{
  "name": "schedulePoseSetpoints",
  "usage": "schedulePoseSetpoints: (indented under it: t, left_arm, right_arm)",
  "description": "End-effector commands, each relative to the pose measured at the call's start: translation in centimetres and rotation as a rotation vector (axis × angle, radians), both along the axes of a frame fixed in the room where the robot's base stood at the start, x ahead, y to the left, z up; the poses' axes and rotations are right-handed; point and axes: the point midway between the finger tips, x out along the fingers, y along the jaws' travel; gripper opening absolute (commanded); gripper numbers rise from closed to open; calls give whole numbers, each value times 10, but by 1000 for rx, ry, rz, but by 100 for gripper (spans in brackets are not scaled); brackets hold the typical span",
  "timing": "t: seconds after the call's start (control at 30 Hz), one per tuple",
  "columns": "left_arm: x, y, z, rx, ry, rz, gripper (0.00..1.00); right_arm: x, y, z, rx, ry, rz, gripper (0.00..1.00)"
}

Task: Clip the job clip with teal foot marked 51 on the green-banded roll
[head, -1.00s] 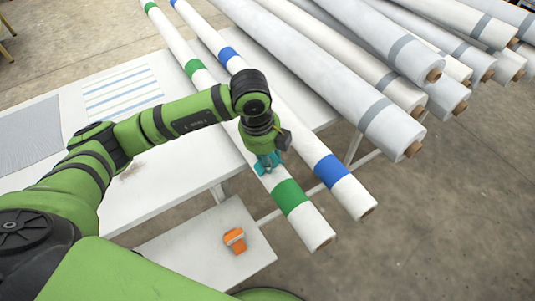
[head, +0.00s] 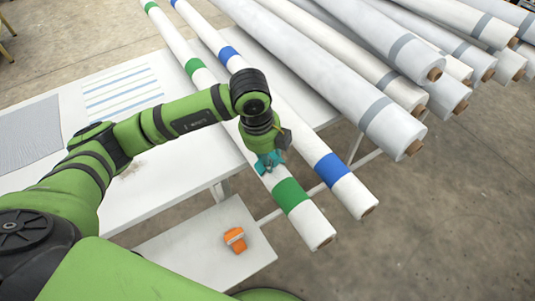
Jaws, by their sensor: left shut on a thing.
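The green-banded roll (head: 309,220) is white and lies slantwise, its near end overhanging the table. A blue-banded roll (head: 352,190) lies alongside it on the right. My left gripper (head: 267,160) points down over the green-banded roll, just behind its near green band. It is shut on the teal clip (head: 268,164), which is at the roll's upper surface. The gripper hides part of the clip, so I cannot tell whether it grips the roll, and no number is readable. My right gripper is not in view.
An orange clip (head: 236,240) lies on a low white shelf (head: 185,243). Several large grey-banded rolls (head: 390,130) are stacked at the upper right. A striped sheet (head: 122,90) and a grey sheet (head: 25,135) lie on the white table (head: 160,195).

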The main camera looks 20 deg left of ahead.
Motion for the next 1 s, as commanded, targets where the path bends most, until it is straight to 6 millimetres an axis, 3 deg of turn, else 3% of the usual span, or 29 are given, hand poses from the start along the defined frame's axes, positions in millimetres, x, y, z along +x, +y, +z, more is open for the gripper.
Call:
schedulePoseSetpoints:
  t: [0.1,0.77,0.8,0.87,1.0]
  left_arm:
    - [-5,0,-10,6,20,-2,3]
    - [-5,0,-13,7,21,-2,3]
    - [-5,0,-13,7,21,-2,42]
    - [-5,0,-13,7,21,-2,66]
    - [-5,1,-13,6,22,-1,66]
  right_arm:
    - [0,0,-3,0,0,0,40]
    - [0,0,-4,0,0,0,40]
    - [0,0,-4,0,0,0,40]
    - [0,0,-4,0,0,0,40]
    - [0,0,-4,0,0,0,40]
